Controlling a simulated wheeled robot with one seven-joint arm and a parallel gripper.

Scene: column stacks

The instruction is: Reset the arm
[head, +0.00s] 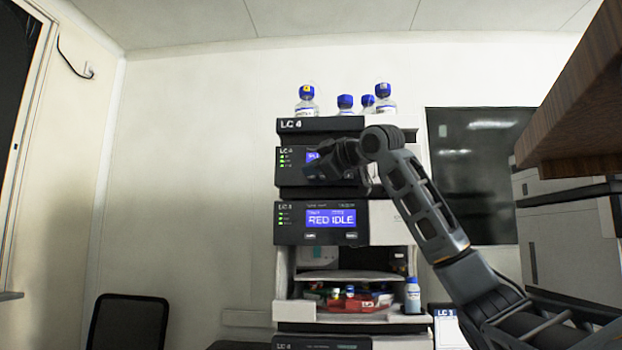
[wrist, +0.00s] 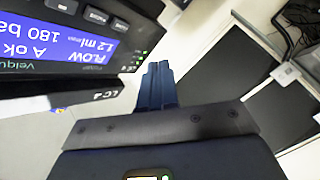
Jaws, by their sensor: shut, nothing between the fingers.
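My gripper (head: 318,168) is in front of the upper display module of the LC stack in the head view, covering part of its blue screen. In the wrist view the dark blue fingers of my gripper (wrist: 157,84) are together with nothing between them. The arm rises from the lower right and bends at an elbow before the stack. In the wrist view a module with a lit blue screen (wrist: 65,45) appears upside down, close beside the fingers. I cannot tell whether they touch.
The LC stack (head: 290,222) has several blue-capped bottles (head: 307,97) on top and an open bay with a red tray (head: 362,303) below. A wooden shelf edge (head: 575,100) juts in at right. A dark chair (head: 128,322) stands lower left. The space left of the stack looks clear.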

